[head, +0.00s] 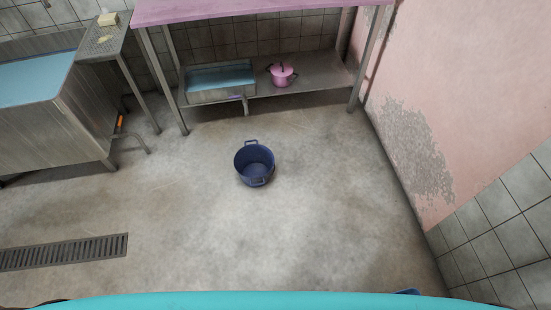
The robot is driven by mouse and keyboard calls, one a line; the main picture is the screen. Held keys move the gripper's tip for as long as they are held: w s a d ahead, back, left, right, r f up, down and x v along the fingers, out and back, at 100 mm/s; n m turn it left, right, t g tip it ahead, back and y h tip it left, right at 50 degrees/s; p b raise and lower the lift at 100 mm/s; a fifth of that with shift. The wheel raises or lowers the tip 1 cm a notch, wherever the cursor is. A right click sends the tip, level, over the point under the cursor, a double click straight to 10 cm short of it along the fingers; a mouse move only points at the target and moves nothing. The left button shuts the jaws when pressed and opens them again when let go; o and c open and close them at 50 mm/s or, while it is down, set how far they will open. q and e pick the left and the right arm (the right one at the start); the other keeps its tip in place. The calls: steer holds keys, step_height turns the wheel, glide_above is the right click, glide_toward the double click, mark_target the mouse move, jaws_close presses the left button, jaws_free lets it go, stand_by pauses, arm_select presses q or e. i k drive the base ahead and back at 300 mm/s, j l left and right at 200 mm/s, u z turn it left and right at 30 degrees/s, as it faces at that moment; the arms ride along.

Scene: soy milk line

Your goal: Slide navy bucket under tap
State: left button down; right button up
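A navy bucket (254,164) with two side handles stands upright on the open concrete floor, and its inside looks empty. A small metal spout (246,106) hangs at the front of a blue-lined metal basin (221,94) on the low shelf, behind the bucket and slightly left of it. Another pipe fitting with an orange handle (120,121) shows beside the large vat at the left. I cannot tell for sure which is the tap. The bucket stands apart from both. Neither of my grippers shows in the head view.
A pink-topped table (225,10) stands behind, with a pink lidded pot (282,75) on its low shelf (318,72). A large metal vat (60,120) is at left, a floor drain (65,252) at lower left. A turquoise edge (270,301) crosses the bottom. Floor around the bucket is clear.

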mark_target(254, 163)
steer(key=i+j+z, duration=0.2)
steer(key=z, duration=0.3)
steer(key=i+j+z, duration=0.15)
steer(key=z, duration=0.3)
steer(key=j, duration=0.1)
